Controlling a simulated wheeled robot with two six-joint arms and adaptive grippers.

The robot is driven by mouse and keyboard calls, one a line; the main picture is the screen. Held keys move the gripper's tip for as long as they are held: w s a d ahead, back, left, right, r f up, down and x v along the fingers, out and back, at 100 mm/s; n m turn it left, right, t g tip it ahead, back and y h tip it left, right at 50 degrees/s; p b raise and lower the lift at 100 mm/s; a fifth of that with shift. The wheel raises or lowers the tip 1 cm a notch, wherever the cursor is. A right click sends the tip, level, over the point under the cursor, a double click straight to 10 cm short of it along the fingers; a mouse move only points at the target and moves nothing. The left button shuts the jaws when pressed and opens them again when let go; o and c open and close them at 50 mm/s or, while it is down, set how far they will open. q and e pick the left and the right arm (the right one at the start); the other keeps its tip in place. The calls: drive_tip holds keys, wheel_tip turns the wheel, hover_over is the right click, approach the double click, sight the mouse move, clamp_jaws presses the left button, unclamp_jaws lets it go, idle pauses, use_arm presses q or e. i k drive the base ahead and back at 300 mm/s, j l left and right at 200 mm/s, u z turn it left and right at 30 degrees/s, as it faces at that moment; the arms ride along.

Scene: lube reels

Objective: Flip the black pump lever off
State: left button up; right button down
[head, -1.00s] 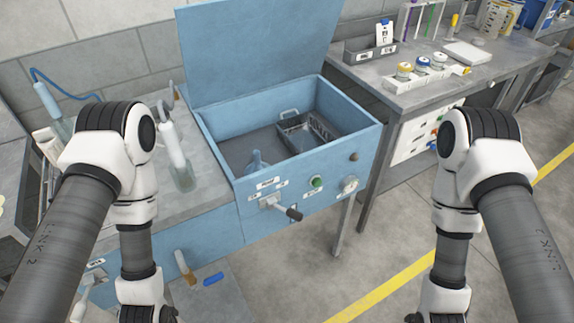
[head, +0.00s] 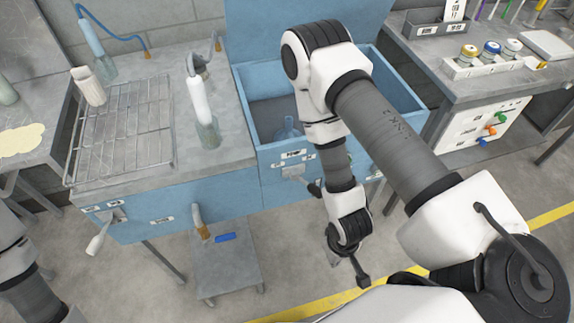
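The black pump lever (head: 314,188) is on the front panel of the blue open-topped basin (head: 275,178). Its grey mount is below a small label, and its black grip slants down to the right. My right forearm overlaps the panel just right of the grip and hides part of it. My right gripper (head: 347,265) is low in front of the basin, below and right of the lever and apart from it. Its fingers are small and dark, so I cannot tell how far apart they are. My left arm shows only at the lower left edge, and its gripper is out of view.
A white-handled lever (head: 97,240) is on the left bench front. A wire rack (head: 122,130) and a bottle (head: 207,130) stand on that bench. A low grey cart (head: 225,268) is below. A grey bench (head: 455,90) with several capped jars is at right.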

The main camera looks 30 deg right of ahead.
sight(315, 191)
drive_tip(key=l+u, duration=0.15)
drive_tip(key=l, duration=0.4)
drive_tip(key=k+l+u, duration=0.15)
drive_tip(key=l, duration=0.4)
drive_tip(key=l+u, duration=0.15)
drive_tip(key=l, duration=0.4)
drive_tip(key=k+l+u, duration=0.15)
drive_tip(key=l, duration=0.35)
drive_tip(key=k+l, duration=0.15)
drive_tip(key=k, duration=0.25)
